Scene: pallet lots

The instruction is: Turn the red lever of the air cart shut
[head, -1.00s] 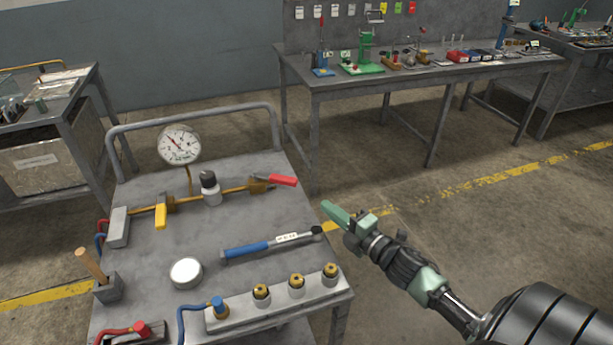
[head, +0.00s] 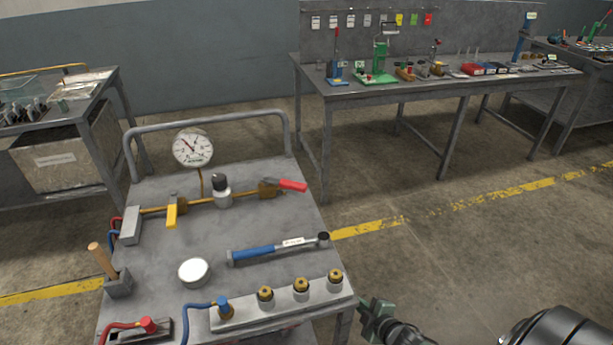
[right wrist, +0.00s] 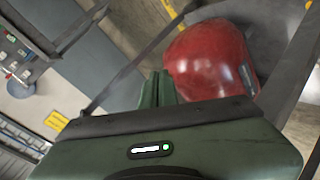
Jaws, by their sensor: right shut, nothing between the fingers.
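The air cart (head: 240,285) fills the left and middle of the head view. Its red lever (head: 292,185) sits on the brass valve at the right end of the brass pipe (head: 245,194) and points right, roughly in line with the pipe. My right gripper (head: 370,308) is low, just off the cart's front right corner, well below and apart from the lever. In the right wrist view its green fingers (right wrist: 161,88) are together with nothing between them. My left gripper is not in view.
A yellow lever (head: 172,212) sits further left on the pipe below a pressure gauge (head: 193,148). A blue-handled tool (head: 255,254) lies mid-cart. A rounded red object (right wrist: 208,60), unidentified, is beyond the right fingers. Open floor lies right of the cart.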

